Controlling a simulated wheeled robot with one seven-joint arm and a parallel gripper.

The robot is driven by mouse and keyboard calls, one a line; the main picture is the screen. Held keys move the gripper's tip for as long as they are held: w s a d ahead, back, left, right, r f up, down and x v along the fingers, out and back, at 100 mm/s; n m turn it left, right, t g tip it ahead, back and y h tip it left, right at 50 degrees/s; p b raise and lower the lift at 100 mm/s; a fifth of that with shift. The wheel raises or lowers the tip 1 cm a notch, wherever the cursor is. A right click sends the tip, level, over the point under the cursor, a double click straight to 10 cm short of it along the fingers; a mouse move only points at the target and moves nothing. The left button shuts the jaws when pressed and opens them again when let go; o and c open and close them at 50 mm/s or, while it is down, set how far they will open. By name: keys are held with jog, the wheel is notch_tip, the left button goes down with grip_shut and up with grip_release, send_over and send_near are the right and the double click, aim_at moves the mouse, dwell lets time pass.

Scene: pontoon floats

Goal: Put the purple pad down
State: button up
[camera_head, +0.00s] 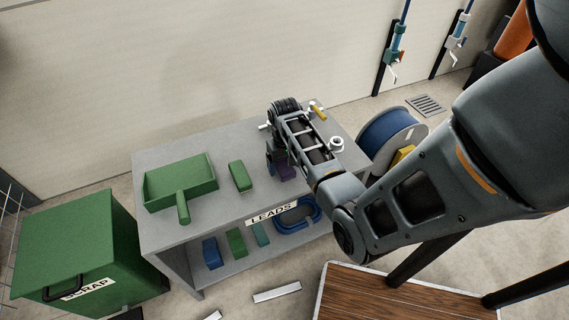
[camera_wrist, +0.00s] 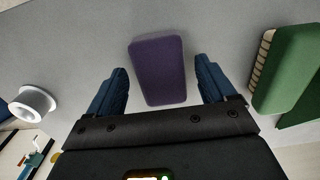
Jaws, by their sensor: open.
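The purple pad (camera_wrist: 158,72) lies flat on the grey bench top in the wrist view, between the two spread fingers of my gripper (camera_wrist: 162,88). A gap shows on each side of it, so neither finger touches it. In the head view the purple pad (camera_head: 286,172) is partly hidden by my gripper (camera_head: 272,162), which is low over the right half of the bench (camera_head: 225,152). My gripper is open.
A green brush-like block (camera_head: 240,176) and a green dustpan-shaped tray (camera_head: 181,184) stand left of the pad. A white ring-shaped piece (camera_head: 337,143) is to the right. The lower shelf labelled LEADS holds several blocks. A green SCRAP bin (camera_head: 85,245) stands at left.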

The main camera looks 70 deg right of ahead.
aim_at(284, 166)
notch_tip(284, 166, up, 12)
jog(key=p, duration=0.1)
jog(key=a+f+n+t+h, duration=0.25)
jog(key=a+f, duration=0.35)
jog(key=a, duration=0.6)
jog(key=s+a+r+n+t, duration=0.2)
jog(key=s+a+n+t, duration=0.15)
jog(key=a, duration=0.85)
jog(key=s+a+r+n+t, duration=0.1)
jog(key=s+a+r+t, duration=0.2)
jog(key=r, duration=0.4)
jog(key=s+a+r+n+t+y, duration=0.1)
jog(key=s+a+r+t, duration=0.2)
jog(key=r, duration=0.5)
jog(key=s+a+r+n+t+y, duration=0.1)
jog(key=s+a+r+n+t, duration=0.1)
jog(key=s+a+r, duration=0.3)
notch_tip(284, 166, up, 3)
jog(key=shift+s+a+f+t, duration=0.25)
jog(key=shift+s+t, duration=0.25)
jog(key=shift+s, duration=0.25)
jog(key=shift+o, duration=0.2)
jog(key=shift+y, duration=0.25)
